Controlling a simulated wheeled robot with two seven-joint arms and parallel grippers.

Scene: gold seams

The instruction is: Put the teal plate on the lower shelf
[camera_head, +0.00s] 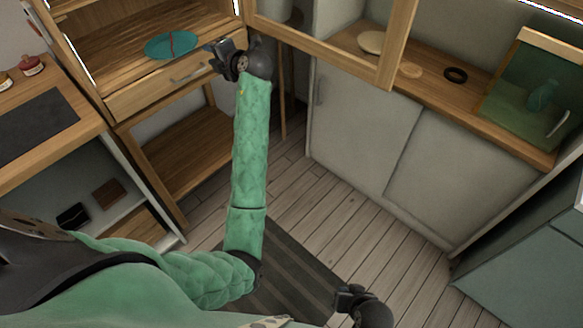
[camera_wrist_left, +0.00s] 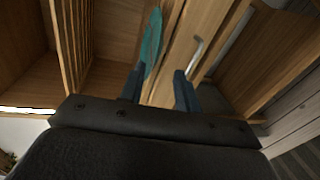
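The teal plate (camera_head: 165,47) lies on the wooden surface above a drawer, at the upper left of the head view. A thin brownish seam crosses it. In the left wrist view the plate (camera_wrist_left: 152,40) shows nearly edge-on, just beyond the left-hand finger. My left gripper (camera_head: 213,52) is at the plate's right side, with its fingers (camera_wrist_left: 160,90) spread and nothing clearly held between them. The lower shelf (camera_head: 190,155) is the bare wooden board below the drawer. My right gripper (camera_head: 348,298) is low in the head view, away from the plate; its fingers are unclear.
The drawer with a metal handle (camera_head: 188,72) is below the plate. An open wood-framed door (camera_head: 330,50) stands right of my left gripper. A counter (camera_head: 490,105) at right holds round pieces and a green box (camera_head: 535,90). The floor (camera_head: 350,205) between is mostly clear.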

